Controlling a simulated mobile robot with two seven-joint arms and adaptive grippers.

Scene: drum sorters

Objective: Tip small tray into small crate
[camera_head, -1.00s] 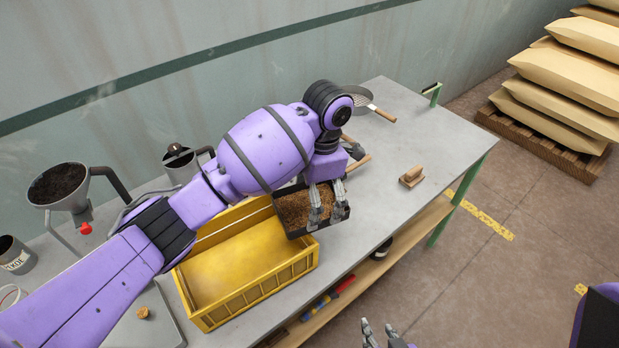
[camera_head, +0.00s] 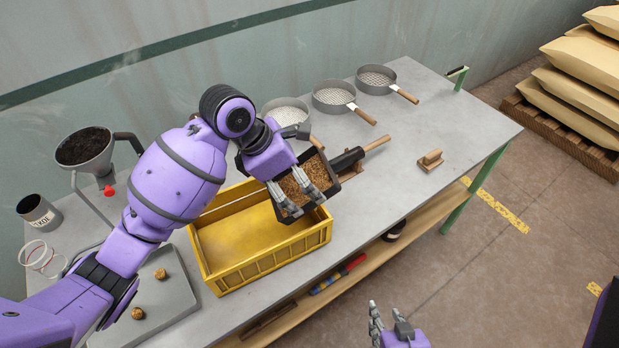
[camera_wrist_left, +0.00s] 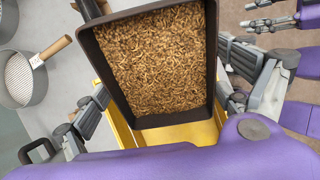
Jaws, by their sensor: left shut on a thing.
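My left gripper (camera_head: 302,192) is shut on a small dark tray (camera_head: 328,165) filled with brown grains or pellets. In the left wrist view the tray (camera_wrist_left: 213,60) is full nearly edge to edge, with a finger on either side of it. The tray is held above the right end of a yellow crate (camera_head: 262,268). The visible part of the crate's floor looks bare yellow. A strip of the crate also shows beneath the tray in the left wrist view (camera_wrist_left: 180,133). My right gripper (camera_head: 390,325) is low at the bottom edge, off the table and apparently empty, fingers spread.
Sieves (camera_head: 334,97) with wooden handles stand along the back of the grey table (camera_head: 440,120). A wooden block (camera_head: 431,160) lies to the right. A funnel of dark soil (camera_head: 84,148) and a grey tin (camera_head: 39,214) are at left. The table's right part is mostly clear.

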